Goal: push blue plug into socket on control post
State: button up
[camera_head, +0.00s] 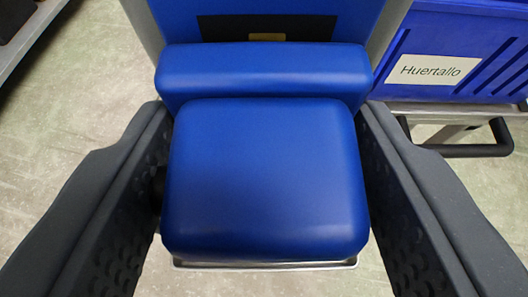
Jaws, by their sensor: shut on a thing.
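The blue plug (265,180) is a rounded block in the middle of the head camera view. My gripper (262,125) is shut on it, with one dark grey finger along its left side and one along its right. A wider rounded blue bar (264,70) lies right behind the plug's far edge. I cannot tell whether it is part of the plug or of the socket. Behind it stands the blue control post (180,22) with grey side edges and a black panel (267,27). No socket opening shows, and the plug's far end is hidden.
At the right, a blue crate (487,25) with a white label reading "Huertallo" sits on a grey metal frame with a dark handle (470,150). A grey shelf edge (35,35) shows at the top left. The pale speckled floor (85,110) is clear at the left.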

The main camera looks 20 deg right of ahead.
jog(key=shift+w+d, duration=0.1)
jog(key=o, duration=1.1)
jog(key=p+v, duration=0.2)
jog(key=v, duration=1.1)
jog(key=shift+s+r, duration=0.1)
jog(key=shift+s, duration=0.2)
jog(key=shift+a, duration=0.2)
